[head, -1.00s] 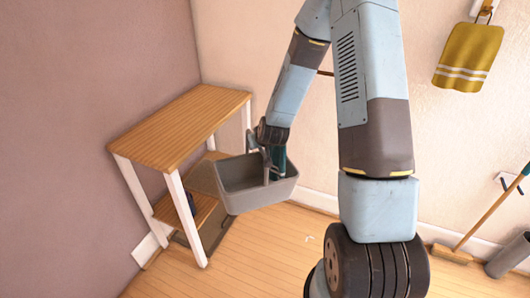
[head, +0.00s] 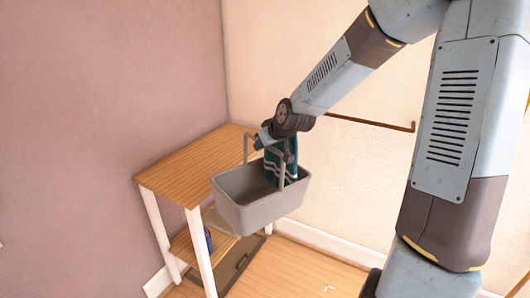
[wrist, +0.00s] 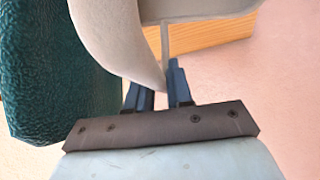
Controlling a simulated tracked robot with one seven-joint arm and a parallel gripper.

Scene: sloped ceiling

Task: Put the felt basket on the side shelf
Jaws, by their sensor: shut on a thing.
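In the wrist view, my gripper (wrist: 158,88) is shut on the pale grey handle (wrist: 122,35). A teal, rough-surfaced thing (wrist: 55,75) stands beside the handle. It also shows in the head view at the basket (head: 289,163), its lower part hidden by the rim.
The shelf has white legs (head: 158,228) and a lower board (head: 186,252) with a dark blue object (head: 208,238) on it. The wooden top looks bare. Walls stand close behind. A dark rail (head: 370,122) is on the back wall.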

